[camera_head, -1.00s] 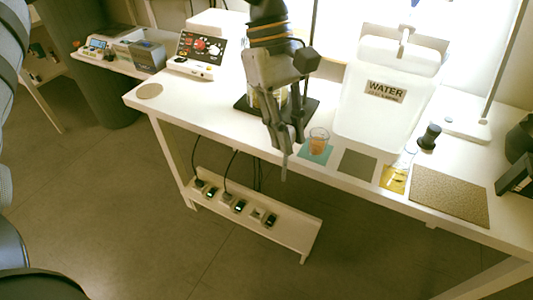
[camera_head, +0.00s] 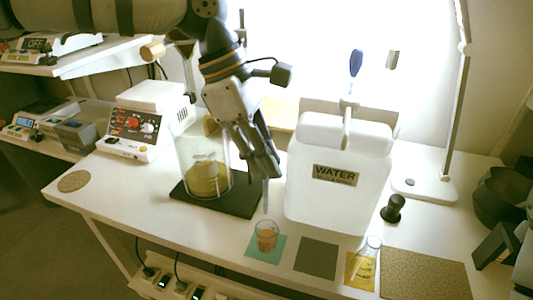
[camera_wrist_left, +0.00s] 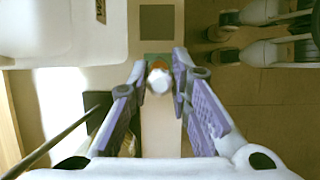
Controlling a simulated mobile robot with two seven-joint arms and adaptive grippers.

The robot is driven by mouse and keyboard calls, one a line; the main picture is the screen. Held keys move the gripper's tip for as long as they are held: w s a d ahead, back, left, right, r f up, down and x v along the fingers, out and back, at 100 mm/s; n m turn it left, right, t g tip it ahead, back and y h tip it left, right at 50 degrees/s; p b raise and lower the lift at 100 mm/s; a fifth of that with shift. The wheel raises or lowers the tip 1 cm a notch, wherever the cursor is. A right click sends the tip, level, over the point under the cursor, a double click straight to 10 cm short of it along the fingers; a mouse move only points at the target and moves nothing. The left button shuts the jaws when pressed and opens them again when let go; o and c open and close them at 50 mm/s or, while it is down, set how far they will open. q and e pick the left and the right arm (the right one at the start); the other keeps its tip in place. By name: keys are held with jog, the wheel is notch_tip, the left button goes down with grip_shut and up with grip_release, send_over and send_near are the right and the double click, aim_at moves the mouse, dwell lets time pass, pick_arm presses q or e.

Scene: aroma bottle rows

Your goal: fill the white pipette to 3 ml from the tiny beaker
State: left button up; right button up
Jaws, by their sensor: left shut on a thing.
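My left gripper (camera_head: 268,172) is shut on the white pipette (camera_head: 265,197), which hangs with its tip down. The pipette's pale end (camera_wrist_left: 159,80) shows between the fingers in the left wrist view. The tiny beaker (camera_head: 266,236), with orange liquid, stands on a green mat (camera_head: 257,256) just below the pipette. The tip looks above or at the beaker's mouth; I cannot tell whether it is inside. My right gripper (camera_wrist_left: 222,36) shows at the upper right of the left wrist view, open and away from the pipette.
A large white water container (camera_head: 300,190) stands right behind the beaker. A glass vessel (camera_head: 182,150) on a black base (camera_head: 240,207) stands to the left. A flask with yellow liquid (camera_head: 366,262), a grey mat (camera_head: 317,258) and a brown mat (camera_head: 425,275) lie to the right.

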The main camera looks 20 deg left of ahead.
aim_at(266, 208)
pick_arm(q)
jog(key=shift+w+f, duration=0.1)
jog(key=shift+f, duration=0.05)
jog(key=shift+f+b, duration=0.35)
jog(key=shift+f, duration=4.7)
grip_shut()
grip_release()
dwell(2.0)
